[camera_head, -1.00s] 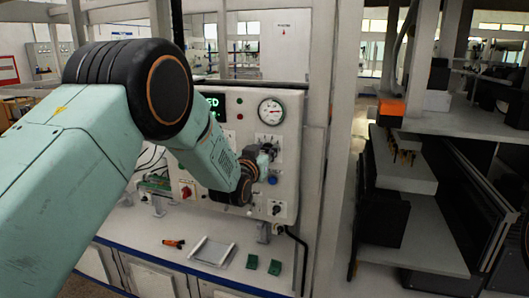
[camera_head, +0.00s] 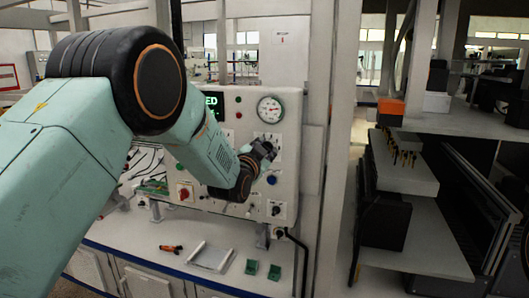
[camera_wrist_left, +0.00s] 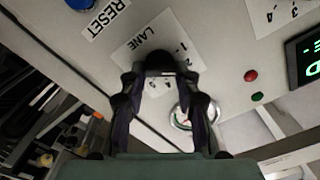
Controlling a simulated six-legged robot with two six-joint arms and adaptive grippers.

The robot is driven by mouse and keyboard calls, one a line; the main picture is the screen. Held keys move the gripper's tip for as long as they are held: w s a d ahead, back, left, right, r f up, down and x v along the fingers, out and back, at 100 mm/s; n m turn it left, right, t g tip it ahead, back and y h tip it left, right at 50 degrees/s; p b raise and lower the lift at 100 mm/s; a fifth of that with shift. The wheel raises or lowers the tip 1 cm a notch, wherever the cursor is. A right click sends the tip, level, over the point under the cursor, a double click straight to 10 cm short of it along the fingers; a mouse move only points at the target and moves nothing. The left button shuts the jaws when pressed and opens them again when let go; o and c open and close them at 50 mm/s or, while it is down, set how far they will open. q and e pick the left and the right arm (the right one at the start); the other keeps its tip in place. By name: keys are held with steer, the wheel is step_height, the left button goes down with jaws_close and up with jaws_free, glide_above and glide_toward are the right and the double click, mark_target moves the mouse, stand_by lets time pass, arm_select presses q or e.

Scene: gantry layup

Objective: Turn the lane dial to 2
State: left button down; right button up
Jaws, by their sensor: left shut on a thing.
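The lane dial (camera_wrist_left: 160,62) is a black knob on the pale control panel (camera_head: 228,150), beside the LANE label (camera_wrist_left: 136,42). In the left wrist view, the numbers around it are partly covered, and I cannot tell which one it points to. My left gripper (camera_wrist_left: 160,72) is shut on the dial, with a dark finger on each side. In the head view, the left gripper (camera_head: 264,151) is at the panel below the gauge and hides most of the dial. My right gripper is in neither view.
A blue RESET button (camera_head: 271,180) sits just below the dial, and a black knob (camera_head: 276,210) lower down. A round gauge (camera_head: 270,109) is above. A red knob (camera_head: 184,193) is at the panel's lower left. Green blocks (camera_head: 251,267) and orange-handled pliers (camera_head: 171,248) lie on the bench.

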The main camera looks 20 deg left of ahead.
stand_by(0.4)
arm_select(q)
steer(key=c, duration=1.3)
jaws_free()
steer(key=shift+c, duration=0.2)
steer(key=o, duration=0.4)
steer(key=shift+w+a+f, duration=0.1)
steer(key=s, duration=1.2)
steer(key=shift+s+a, duration=0.1)
steer(key=shift+a, duration=0.05)
